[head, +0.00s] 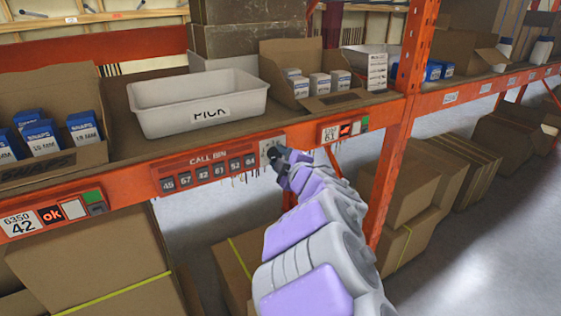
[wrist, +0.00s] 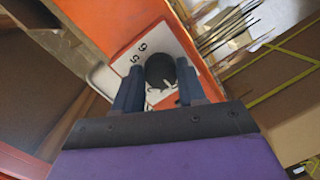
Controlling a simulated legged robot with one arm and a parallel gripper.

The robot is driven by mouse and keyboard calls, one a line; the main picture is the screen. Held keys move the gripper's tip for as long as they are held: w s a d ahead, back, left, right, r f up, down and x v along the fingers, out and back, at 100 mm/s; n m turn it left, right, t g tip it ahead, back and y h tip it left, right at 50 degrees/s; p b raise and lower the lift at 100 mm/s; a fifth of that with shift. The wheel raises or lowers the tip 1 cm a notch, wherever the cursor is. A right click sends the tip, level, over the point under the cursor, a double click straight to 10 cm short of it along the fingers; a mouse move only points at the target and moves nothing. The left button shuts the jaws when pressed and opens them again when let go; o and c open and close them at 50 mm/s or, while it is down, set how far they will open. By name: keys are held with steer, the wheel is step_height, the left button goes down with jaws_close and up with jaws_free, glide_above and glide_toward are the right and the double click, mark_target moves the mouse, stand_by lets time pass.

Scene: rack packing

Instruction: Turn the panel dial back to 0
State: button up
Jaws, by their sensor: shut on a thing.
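The panel dial is a round black knob (wrist: 160,68) on a small white plate (wrist: 128,58) in the wrist view. Dark digits show on the plate around the knob; a 9 and a 5 seem readable, others are partly hidden. My gripper (wrist: 159,90) has its two dark fingers on either side of the knob, shut on it. The dial's pointer and setting cannot be made out. In the head view my gripper (head: 277,156) reaches the pale dial plate (head: 265,148) on the orange shelf beam, at the right end of the call bin strip. The knob is mostly hidden there.
The red call bin strip (head: 206,170) with numbered tags sits left of the dial. An orange upright (head: 398,130) is to the right. Cardboard boxes (head: 90,262) stand below.

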steer(key=shift+f, duration=0.3)
steer(key=o, duration=0.9)
steer(key=shift+o, duration=0.8)
steer(key=shift+a+r, duration=0.15)
steer(key=shift+r, duration=0.05)
